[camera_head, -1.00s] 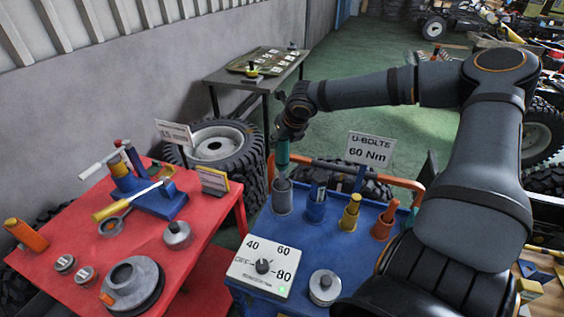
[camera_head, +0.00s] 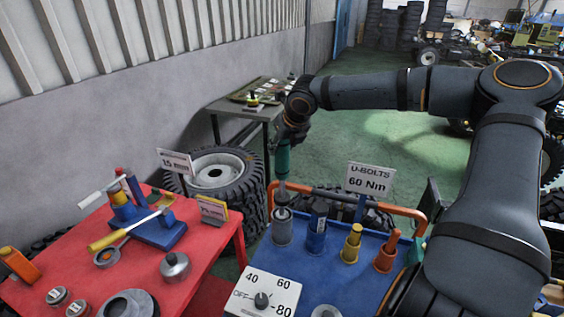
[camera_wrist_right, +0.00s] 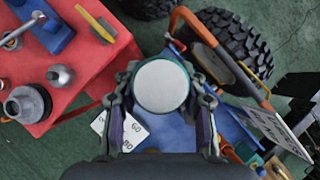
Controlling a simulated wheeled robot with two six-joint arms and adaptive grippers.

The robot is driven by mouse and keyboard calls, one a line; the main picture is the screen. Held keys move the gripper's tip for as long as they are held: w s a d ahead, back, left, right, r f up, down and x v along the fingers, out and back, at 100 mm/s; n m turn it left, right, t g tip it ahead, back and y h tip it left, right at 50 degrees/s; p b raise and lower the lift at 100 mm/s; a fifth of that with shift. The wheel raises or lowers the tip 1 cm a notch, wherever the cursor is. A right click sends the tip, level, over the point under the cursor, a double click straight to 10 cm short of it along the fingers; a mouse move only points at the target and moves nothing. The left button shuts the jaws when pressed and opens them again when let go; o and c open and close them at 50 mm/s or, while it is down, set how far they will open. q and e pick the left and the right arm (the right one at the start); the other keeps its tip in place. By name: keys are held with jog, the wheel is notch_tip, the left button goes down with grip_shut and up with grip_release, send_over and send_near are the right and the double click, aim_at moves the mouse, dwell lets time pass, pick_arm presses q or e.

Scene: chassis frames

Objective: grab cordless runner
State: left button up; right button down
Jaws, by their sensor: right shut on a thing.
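The cordless runner (camera_head: 283,162) has a teal body and a thin grey lower shaft. It stands upright above a grey cup (camera_head: 282,232) at the far left corner of the blue cart top. I cannot tell whether its lower end is still inside the cup. My right gripper (camera_head: 291,132) is shut on its upper part. In the right wrist view, the runner's round pale end with a teal rim (camera_wrist_right: 162,86) sits between the two fingers of the right gripper (camera_wrist_right: 163,100). My left gripper is not in view.
Blue (camera_head: 317,222), yellow (camera_head: 352,243) and orange (camera_head: 385,252) holders stand right of the grey cup. An orange rail (camera_head: 410,204) and a U-bolts 60 Nm sign (camera_head: 369,180) border the cart. A dial box (camera_head: 262,297) is in front. A red table (camera_head: 205,238) stands left.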

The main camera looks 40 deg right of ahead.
notch_tip(320, 180, up, 10)
jog(key=shift+f+p, duration=0.25)
jog(key=shift+p, duration=0.6)
jog(key=shift+w, duration=0.1)
